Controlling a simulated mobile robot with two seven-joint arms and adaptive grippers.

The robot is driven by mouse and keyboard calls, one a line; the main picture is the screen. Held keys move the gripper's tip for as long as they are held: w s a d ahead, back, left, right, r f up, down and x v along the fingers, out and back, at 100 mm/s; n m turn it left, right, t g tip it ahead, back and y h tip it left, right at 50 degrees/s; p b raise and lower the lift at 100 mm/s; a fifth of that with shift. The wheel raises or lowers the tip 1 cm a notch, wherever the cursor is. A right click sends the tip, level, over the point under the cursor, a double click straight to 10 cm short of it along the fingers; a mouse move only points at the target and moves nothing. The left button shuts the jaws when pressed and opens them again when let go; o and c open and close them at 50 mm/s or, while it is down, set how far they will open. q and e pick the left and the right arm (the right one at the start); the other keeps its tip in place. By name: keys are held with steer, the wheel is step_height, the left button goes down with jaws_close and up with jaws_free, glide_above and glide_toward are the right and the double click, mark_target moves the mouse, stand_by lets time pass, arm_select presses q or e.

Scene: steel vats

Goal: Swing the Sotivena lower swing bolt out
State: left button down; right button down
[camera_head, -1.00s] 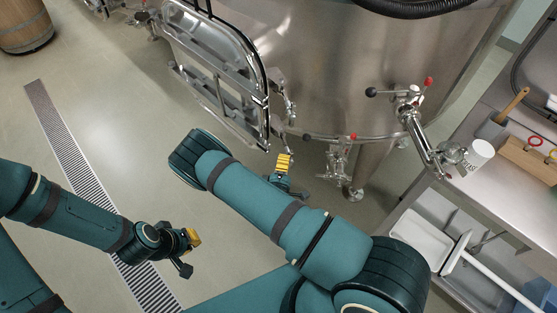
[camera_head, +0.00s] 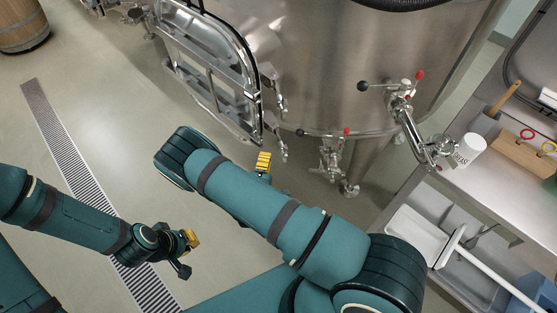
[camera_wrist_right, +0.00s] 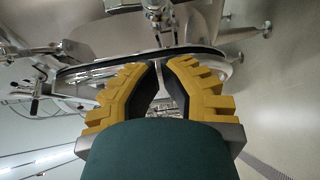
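The steel vat (camera_head: 330,70) carries an opened oval door (camera_head: 212,75) on its left side. Near the door's lower right edge is small hinged hardware, an upper swing bolt (camera_head: 281,104) and a lower swing bolt (camera_head: 282,150). No label names them. My right gripper (camera_head: 267,176), with yellow fingers, is just below and left of the lower bolt, apparently apart from it. In the right wrist view its fingers (camera_wrist_right: 160,70) have a narrow gap, with nothing clearly held; door rim and hardware show beyond. My left gripper (camera_head: 188,254) is above the floor, away from the vat; its opening is unclear.
A sampling pipe (camera_head: 410,120) reaches toward a steel bench (camera_head: 500,185) holding a white cup (camera_head: 470,148). A floor drain (camera_head: 75,150) crosses the open floor at left.

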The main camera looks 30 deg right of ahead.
steer(key=s+d, duration=0.2)
steer(key=s, duration=0.8)
steer(key=shift+p, duration=0.35)
steer(key=shift+d+f, duration=0.1)
steer(key=shift+d, duration=0.05)
